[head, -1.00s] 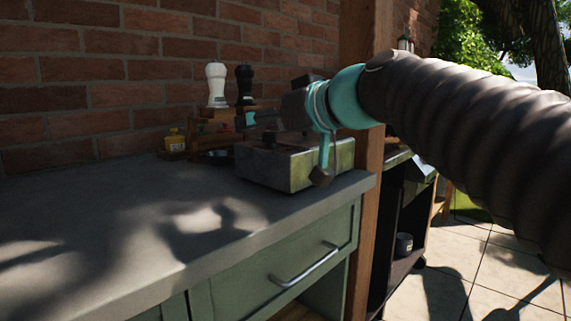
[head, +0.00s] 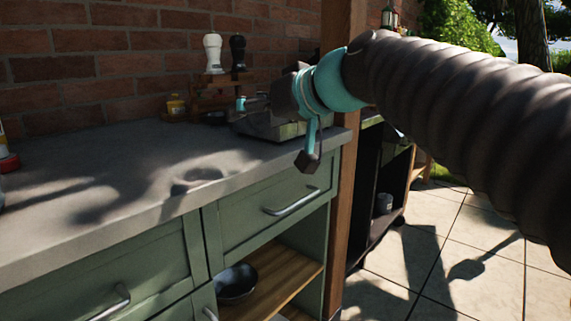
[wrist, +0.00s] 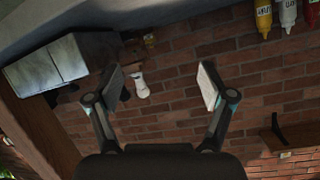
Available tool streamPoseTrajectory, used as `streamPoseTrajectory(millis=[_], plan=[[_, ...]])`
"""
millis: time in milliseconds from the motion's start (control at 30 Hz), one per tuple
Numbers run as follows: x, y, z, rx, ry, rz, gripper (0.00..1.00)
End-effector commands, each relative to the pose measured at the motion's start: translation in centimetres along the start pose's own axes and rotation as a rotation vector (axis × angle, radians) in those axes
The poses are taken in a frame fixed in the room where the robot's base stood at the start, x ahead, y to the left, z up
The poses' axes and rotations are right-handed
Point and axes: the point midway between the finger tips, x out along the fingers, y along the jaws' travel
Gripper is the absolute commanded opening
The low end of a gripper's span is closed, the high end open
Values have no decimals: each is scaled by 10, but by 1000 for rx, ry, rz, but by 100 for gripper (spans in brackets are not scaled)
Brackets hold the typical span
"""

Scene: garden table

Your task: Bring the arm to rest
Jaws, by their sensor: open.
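My gripper (head: 243,104) is held above the grey counter, at the end of my arm, which reaches in from the right of the head view. In the wrist view my gripper (wrist: 160,87) has its two fingers wide apart with nothing between them but brick wall in the background. It is open and empty. In the head view the gripper partly covers the metal box (head: 270,128) at the counter's far end.
The grey counter (head: 90,170) is mostly bare. A white mill (head: 213,52) and a black mill (head: 237,52) stand on a wooden rack by the brick wall. A yellow bottle (head: 176,106) is beside them. A wooden post (head: 340,190) stands at the counter's end.

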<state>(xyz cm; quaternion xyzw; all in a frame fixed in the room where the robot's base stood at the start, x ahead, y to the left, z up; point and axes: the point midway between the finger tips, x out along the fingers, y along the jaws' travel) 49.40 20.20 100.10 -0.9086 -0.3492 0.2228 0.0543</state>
Motion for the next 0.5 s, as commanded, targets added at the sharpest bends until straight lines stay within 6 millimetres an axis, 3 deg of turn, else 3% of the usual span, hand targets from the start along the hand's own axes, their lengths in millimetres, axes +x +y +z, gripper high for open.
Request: streamPoseTrajectory(millis=[267, 367, 500], plan=[[5, 33, 81, 120, -175, 110, 81], [-2, 49, 126, 170, -258, 183, 81], [-29, 75, 207, 240, -391, 323, 81]])
